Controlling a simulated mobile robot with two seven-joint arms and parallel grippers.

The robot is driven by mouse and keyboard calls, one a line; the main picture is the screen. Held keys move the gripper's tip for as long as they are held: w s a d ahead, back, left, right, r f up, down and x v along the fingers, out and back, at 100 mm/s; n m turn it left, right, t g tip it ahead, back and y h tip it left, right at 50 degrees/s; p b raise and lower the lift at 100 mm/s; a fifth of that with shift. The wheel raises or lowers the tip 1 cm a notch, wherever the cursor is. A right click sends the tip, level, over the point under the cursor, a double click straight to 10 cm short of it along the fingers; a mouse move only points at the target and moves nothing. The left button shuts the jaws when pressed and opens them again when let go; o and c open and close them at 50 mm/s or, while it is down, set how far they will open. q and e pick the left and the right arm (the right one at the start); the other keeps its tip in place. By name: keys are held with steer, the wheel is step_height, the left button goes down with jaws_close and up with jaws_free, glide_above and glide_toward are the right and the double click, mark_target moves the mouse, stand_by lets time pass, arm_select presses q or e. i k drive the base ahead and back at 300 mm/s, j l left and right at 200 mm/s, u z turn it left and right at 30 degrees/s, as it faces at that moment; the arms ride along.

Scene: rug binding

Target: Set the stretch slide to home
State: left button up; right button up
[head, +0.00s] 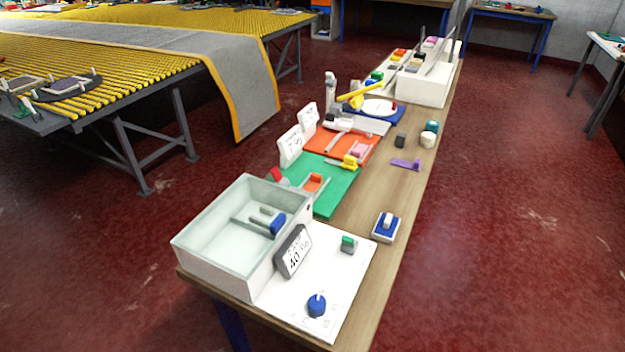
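No label in the head view is clear enough to tell which part is the stretch slide. An orange block (314,180) sits on a grey track on the green board (337,200). A yellow block (350,161) and a pink block (357,149) sit close together at the near edge of the orange board (319,146), beside grey bars. A blue block (278,224) sits at the end of a grey bar inside the glass-topped box (205,250). Neither of my grippers is in view.
A white panel (338,270) with a blue knob (317,305) and green switch (348,243) lies at the near end of the wooden bench (345,215). A large yellow-roller table (100,60) with grey rug stands left. The red floor right (500,200) is clear.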

mark_target(349, 161)
steer(key=k, duration=0.5)
steer(key=k+u, duration=0.2)
steer(key=k, duration=0.2)
steer(key=k+j+u, duration=0.2)
steer(key=k, duration=0.15)
steer(key=u, duration=1.55)
steer(key=k+l+u, duration=0.1)
steer(key=l+u, duration=0.15)
steer(key=k+l+u, duration=0.1)
steer(key=l+u, duration=0.15)
steer(key=l, duration=0.2)
steer(key=k+l, duration=0.15)
steer(key=l, duration=0.25)
steer(key=k+l, duration=0.1)
steer(key=l, duration=0.25)
steer(key=k+l, duration=0.15)
steer(key=l, duration=0.25)
steer(key=k+l, duration=0.15)
steer(key=l, duration=0.25)
steer(key=k+l, duration=0.1)
steer(key=l, duration=0.3)
steer(key=k+l, duration=0.15)
steer(key=l, duration=0.2)
steer(key=k+l, duration=0.15)
steer(key=l, duration=0.25)
